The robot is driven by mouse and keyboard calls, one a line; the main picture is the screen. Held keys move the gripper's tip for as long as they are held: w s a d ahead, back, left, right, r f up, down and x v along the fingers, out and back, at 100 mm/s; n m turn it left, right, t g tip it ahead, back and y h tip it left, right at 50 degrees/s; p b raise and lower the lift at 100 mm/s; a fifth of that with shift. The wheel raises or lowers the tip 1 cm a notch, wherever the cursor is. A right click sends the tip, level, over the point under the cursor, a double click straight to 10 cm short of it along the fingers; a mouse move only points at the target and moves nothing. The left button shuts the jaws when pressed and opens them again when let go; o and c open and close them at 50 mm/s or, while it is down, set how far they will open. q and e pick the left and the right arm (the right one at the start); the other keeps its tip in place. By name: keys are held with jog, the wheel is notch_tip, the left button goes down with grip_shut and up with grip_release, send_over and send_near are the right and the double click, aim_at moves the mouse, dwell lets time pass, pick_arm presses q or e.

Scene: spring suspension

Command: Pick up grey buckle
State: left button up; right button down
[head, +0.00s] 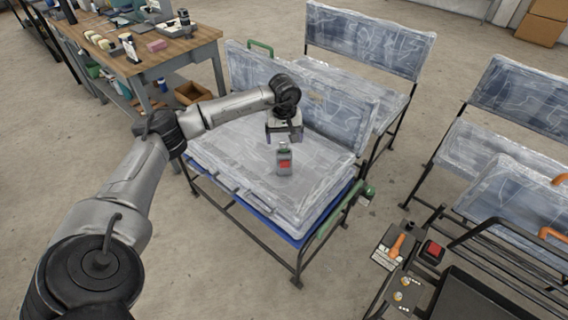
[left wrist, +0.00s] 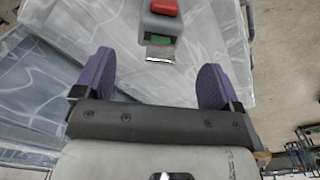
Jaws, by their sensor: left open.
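The grey buckle (head: 284,161) has a red button and lies on the plastic-wrapped seat cushion (head: 235,165) of the nearest bench. In the left wrist view the buckle (left wrist: 158,38) is at the top centre, beyond the fingertips, with a green part and a metal end facing my gripper. My left gripper (head: 284,135) is open and empty above the cushion, just behind the buckle in the head view. Its purple fingers (left wrist: 155,78) are spread wide, with the buckle lying ahead of the gap between them. My right gripper is not in view.
The wrapped backrest (head: 320,100) stands close behind the gripper. More wrapped seats (head: 500,140) stand at the right. A wooden workbench (head: 150,45) with tools is at the back left. A control panel with a red button (head: 433,250) is at the lower right.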

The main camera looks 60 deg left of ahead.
aim_at(284, 148)
pick_arm(q)
notch_tip(284, 148, down, 5)
jog(key=shift+r+b, duration=0.1)
jog(key=shift+b, duration=1.15)
jog(key=shift+c, duration=0.3)
jog(key=c, duration=1.2)
jog(key=shift+c, duration=0.6)
